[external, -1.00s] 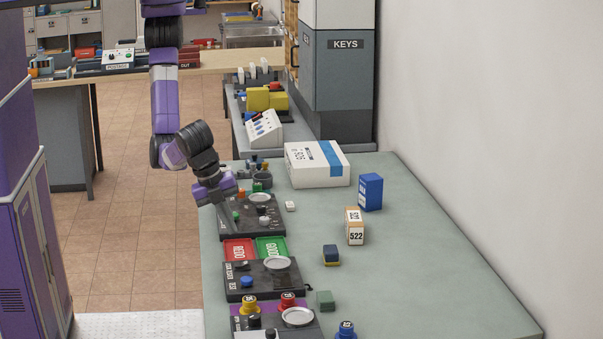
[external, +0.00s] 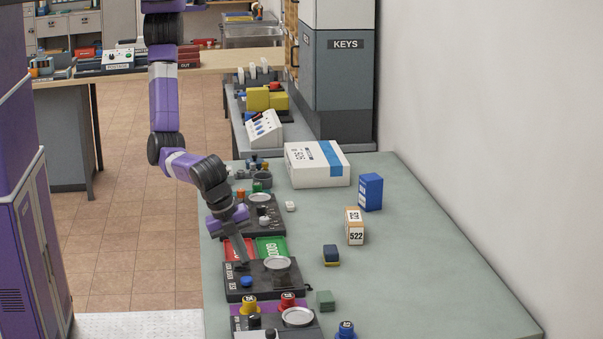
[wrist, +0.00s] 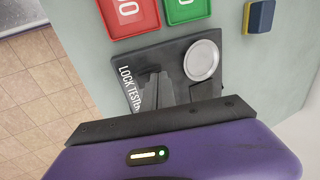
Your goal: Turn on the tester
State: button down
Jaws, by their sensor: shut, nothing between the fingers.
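The lock tester (external: 262,291) is a dark panel on the green-grey table, with a silver round plate (external: 277,263) and a blue button (external: 246,281). My gripper (external: 245,259) is shut and empty, pointing down over the back left part of the tester. I cannot tell whether its tips touch the panel. In the wrist view the tester (wrist: 176,48) shows its LOCK TESTER label and the silver plate (wrist: 201,60). The shut fingers (wrist: 155,76) cover the panel between label and plate. The blue button is hidden there.
Red (external: 238,248) and green (external: 273,247) trays lie just behind the tester. Another dark panel (external: 264,229) stands behind them, and one with yellow and red knobs (external: 288,301) stands in front. A dark blue and yellow block (external: 331,254) sits to the right.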

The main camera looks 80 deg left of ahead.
jog(key=shift+w, duration=0.1)
jog(key=shift+f, duration=0.15)
jog(key=shift+s+p, duration=0.65)
jog(key=shift+s, duration=0.1)
jog(key=shift+s+r+p, duration=0.1)
jog(key=shift+r+p, duration=0.35)
jog(key=shift+r, duration=0.05)
jog(key=p+v, duration=0.1)
jog(key=v, duration=1.2)
jog(key=shift+s, duration=0.1)
